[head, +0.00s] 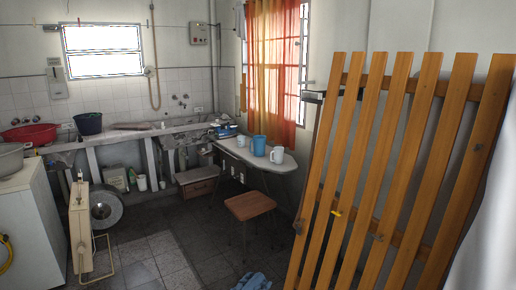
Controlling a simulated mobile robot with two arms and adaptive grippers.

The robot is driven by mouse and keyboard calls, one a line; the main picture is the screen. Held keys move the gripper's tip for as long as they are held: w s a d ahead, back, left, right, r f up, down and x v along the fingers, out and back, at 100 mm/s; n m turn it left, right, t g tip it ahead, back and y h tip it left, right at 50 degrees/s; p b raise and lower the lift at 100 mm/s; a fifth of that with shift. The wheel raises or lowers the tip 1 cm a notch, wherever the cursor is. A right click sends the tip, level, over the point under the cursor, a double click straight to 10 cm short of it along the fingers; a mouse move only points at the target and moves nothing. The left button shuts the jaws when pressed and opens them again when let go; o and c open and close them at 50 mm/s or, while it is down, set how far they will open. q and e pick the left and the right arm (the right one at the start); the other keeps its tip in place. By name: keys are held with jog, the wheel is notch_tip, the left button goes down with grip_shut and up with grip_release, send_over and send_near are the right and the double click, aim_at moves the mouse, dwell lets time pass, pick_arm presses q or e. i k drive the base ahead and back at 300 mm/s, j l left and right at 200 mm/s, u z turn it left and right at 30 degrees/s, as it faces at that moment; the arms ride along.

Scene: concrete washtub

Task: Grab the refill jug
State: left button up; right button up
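A blue jug (259,145) stands upright on a narrow pale table (236,152) below the orange curtain, in the middle of the head view. It is the largest of the vessels there and could be the refill jug, though no label can be read. A light blue mug (277,155) with a handle stands just right of and in front of it. A small white cup (241,141) stands to its left. Neither of my grippers shows in the head view.
A wooden stool (248,206) stands in front of the table. Tall wooden slats (380,170) lean across the right side. A concrete washtub counter (160,130) runs along the back, with a red basin (30,134) at left. The tiled floor (165,245) has free room left of the stool.

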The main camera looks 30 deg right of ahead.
aim_at(259, 141)
jog(key=i+u, duration=0.1)
jog(key=i, duration=0.55)
jog(key=i+z, duration=0.1)
jog(key=i, duration=0.55)
jog(key=i+z, duration=0.1)
jog(key=i, duration=0.5)
jog(key=i+j+z, duration=0.1)
jog(key=i, duration=0.55)
jog(key=i+z, duration=0.2)
jog(key=i, duration=0.45)
jog(key=i+j+z, duration=0.2)
jog(key=i, duration=0.4)
jog(key=i+j+z, duration=0.2)
jog(key=i, duration=0.45)
jog(key=l, duration=0.1)
